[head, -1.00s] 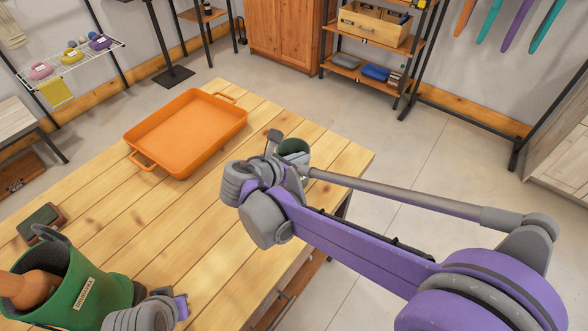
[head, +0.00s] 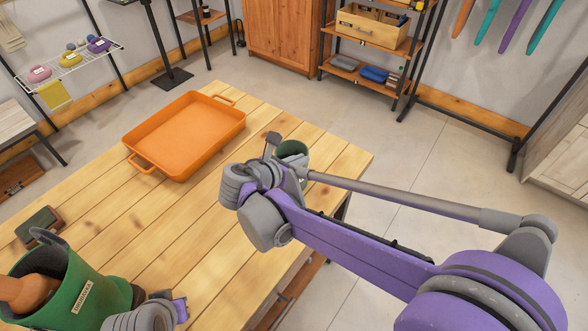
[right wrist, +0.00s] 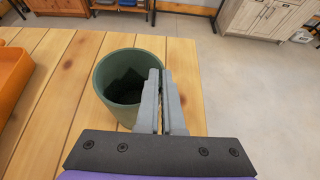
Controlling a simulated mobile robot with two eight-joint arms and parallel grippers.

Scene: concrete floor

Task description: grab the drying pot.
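A small dark green pot (head: 292,149) stands upright at the right edge of the wooden table, partly hidden by my right wrist. In the right wrist view the pot (right wrist: 113,88) is open-topped and dark inside. My right gripper (right wrist: 161,72) is at the pot's right rim, its two fingers close together with the wall seemingly between them. A larger green pot (head: 82,285) with a pale label, too small to read, stands at the lower left with an orange-brown object inside. Part of my left wrist (head: 150,315) shows beside it; its fingers are hidden.
An orange tray (head: 188,135) with two handles lies on the wooden table (head: 180,230). A dark green block (head: 40,222) lies at the table's left. Shelves (head: 365,65) and a wooden cabinet (head: 283,35) stand behind. The floor right of the table is clear.

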